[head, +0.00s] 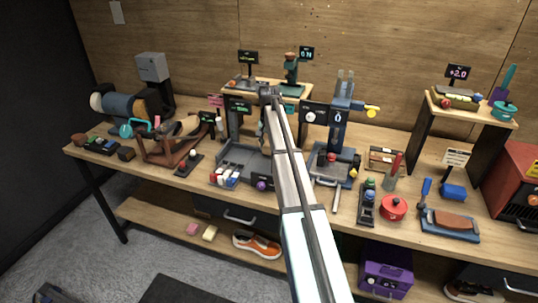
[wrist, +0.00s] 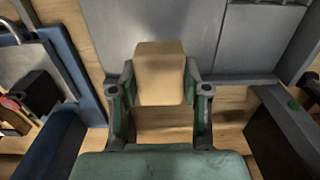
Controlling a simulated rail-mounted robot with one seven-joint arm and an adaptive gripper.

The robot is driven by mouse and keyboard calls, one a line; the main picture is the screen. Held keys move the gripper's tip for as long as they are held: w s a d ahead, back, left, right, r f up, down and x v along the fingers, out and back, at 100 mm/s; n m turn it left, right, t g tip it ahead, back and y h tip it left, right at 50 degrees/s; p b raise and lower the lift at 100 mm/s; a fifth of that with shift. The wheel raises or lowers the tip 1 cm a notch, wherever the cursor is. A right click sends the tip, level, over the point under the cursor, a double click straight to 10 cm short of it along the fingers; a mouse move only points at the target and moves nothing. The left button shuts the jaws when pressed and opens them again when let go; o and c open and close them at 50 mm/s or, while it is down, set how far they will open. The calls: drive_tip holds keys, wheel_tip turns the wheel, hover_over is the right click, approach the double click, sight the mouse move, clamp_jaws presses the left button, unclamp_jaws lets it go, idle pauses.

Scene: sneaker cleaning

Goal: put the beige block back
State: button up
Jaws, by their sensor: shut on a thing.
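The beige block (wrist: 160,72) is between the two green-and-grey fingers of my gripper (wrist: 160,100) in the wrist view. My gripper is shut on it, one finger against each side. The block's far end points away from my palm, in front of a grey panel (wrist: 240,35). In the head view my arm reaches over the middle of the workbench, and it hides most of the gripper and the block.
The bench (head: 405,150) is crowded. A grey machine (head: 240,160) and a blue machine (head: 335,135) flank my arm.

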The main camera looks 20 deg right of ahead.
sight(269, 162)
drive_tip(key=shift+f+p, duration=0.55)
drive_tip(key=shift+f, duration=2.3)
drive_tip(key=shift+f, duration=0.1)
drive_tip(key=o, duration=1)
wheel_tip(269, 162, up, 12)
drive_tip(key=shift+r+b, duration=0.15)
drive_tip(key=shift+b, duration=1.1)
